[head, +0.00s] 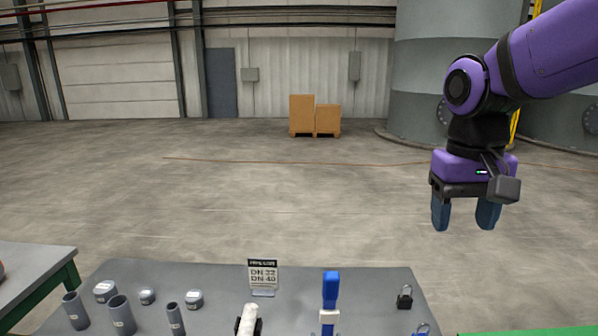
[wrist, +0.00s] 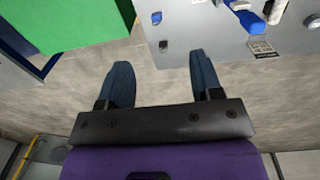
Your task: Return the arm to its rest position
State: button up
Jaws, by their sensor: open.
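My purple arm reaches in from the right of the head view. My gripper (head: 464,215) hangs pointing down, beyond the table's right end, with its two blue fingers apart and nothing between them. In the wrist view my gripper (wrist: 160,75) also shows empty, with bare floor between and below the fingers. The fingers are clear of the table and touch nothing.
A grey table (head: 375,285) in front holds grey pipe pieces (head: 122,315), a sign (head: 263,275), a blue-handled tool (head: 330,290) and a black padlock (head: 405,297). A green surface (head: 530,331) lies at lower right. Cardboard boxes (head: 302,115) stand far back. Open floor lies between.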

jog(key=s+d+r+t, duration=0.1)
jog(key=s+d+t, duration=0.4)
jog(key=s+d, duration=0.2)
jog(key=shift+s+r+n+t+y, duration=0.3)
jog(key=shift+s+n, duration=0.1)
jog(key=shift+s, duration=0.75)
